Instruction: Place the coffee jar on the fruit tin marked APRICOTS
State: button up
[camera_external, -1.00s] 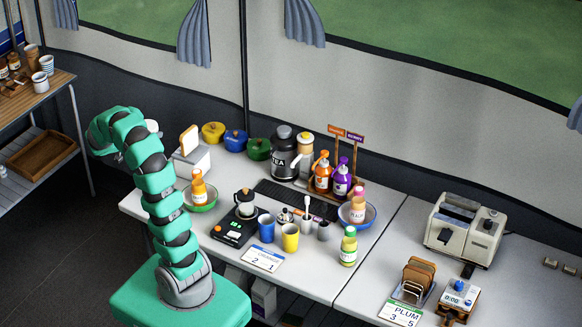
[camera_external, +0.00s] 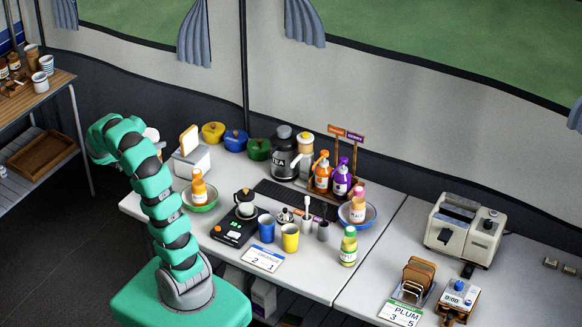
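My green arm rises at the left of the table and bends over at the top; its far end is behind its own links, so my gripper's fingers do not show. A small pale rounded shape (camera_external: 151,134) peeks out right of the upper arm; I cannot tell whether it is part of my arm or something held. I cannot pick out a coffee jar or a tin marked APRICOTS. A large dark jar (camera_external: 284,158) lettered in white, apparently TEA, stands at the back of the table. A paler jar (camera_external: 306,146) is beside it.
A toaster (camera_external: 192,158), a green-rimmed bowl (camera_external: 203,208), a black scale (camera_external: 232,229), a blue cup (camera_external: 266,230), a yellow cup (camera_external: 290,240) and a bottle (camera_external: 348,250) crowd the table (camera_external: 318,278). A side shelf (camera_external: 45,88) stands left. Its front right is clear.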

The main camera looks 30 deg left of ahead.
jog(key=shift+r, duration=0.15)
jog(key=p+v, duration=0.2)
jog(key=v, duration=1)
